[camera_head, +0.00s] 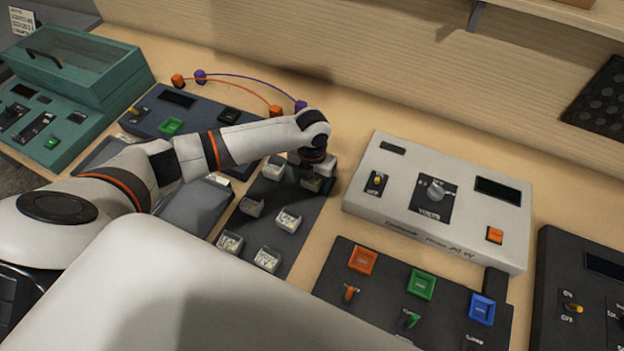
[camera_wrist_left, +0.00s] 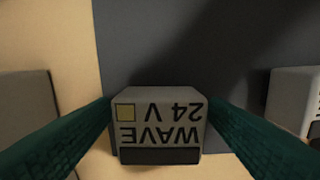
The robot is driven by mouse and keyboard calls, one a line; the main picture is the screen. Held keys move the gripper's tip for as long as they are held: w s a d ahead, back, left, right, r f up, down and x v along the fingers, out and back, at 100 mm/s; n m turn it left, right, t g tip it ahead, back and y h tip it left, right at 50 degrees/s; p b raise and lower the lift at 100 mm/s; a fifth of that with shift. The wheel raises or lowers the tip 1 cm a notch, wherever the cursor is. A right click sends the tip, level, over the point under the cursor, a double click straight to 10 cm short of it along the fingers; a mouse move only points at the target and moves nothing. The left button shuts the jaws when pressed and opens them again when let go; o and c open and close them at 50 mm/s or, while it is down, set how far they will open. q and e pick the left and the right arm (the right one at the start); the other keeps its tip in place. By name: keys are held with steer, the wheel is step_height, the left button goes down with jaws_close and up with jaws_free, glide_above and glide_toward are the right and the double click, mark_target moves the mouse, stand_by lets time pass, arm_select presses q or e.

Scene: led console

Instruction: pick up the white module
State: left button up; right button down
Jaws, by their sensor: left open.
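A pale grey-white module (camera_wrist_left: 160,120) marked "WAVE 24 V", with a small yellow square and a dark base, sits between my fingers in the left wrist view. My left gripper (camera_head: 313,178) is open, its green fingers on either side of this module at the top of the dark tray (camera_head: 262,193). Whether the fingers touch it cannot be told. In the head view the gripper partly hides the module. Several other pale modules, such as one with a clear front (camera_head: 288,219), sit on the tray. My right gripper is not in view.
A white console (camera_head: 460,215) with a knob stands close to the right of the gripper. A dark button panel (camera_head: 390,310) lies in front of it. A purple and an orange cable (camera_head: 250,77) arch behind. A teal case (camera_head: 85,75) stands at the far left.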

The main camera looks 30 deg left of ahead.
arm_select(q)
steer(key=shift+c, duration=0.3)
steer(key=c, duration=1)
